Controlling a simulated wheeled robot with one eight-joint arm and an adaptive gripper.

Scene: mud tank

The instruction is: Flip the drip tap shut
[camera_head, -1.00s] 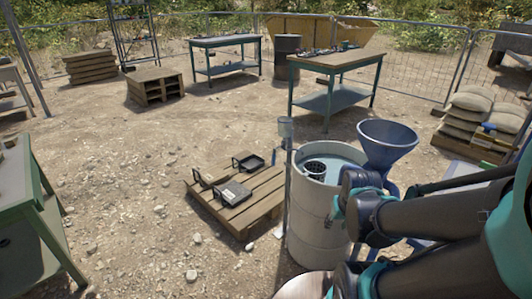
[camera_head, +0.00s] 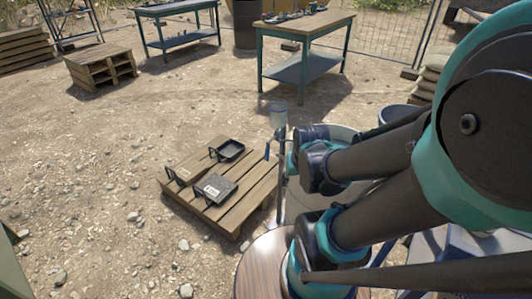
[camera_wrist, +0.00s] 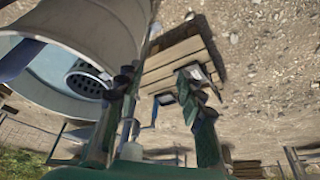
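A small grey container (camera_head: 277,115) stands on a thin post beside the white barrel. A small blue lever (camera_head: 268,151), which looks like the drip tap's handle, sticks out to the left below it. In the wrist view the lever (camera_wrist: 155,112) points up between my fingers, apart from them. My gripper (camera_wrist: 157,82) is open and empty, with the grey post (camera_wrist: 128,128) close beside its left finger. In the head view my arm's wrist is just right of the post, and the fingers are mostly hidden.
The white barrel (camera_wrist: 95,25) holds water and a perforated basket (camera_wrist: 85,80), close to my left finger. A wooden pallet (camera_head: 236,219) with black trays lies left of the post. Gravel ground farther left is open.

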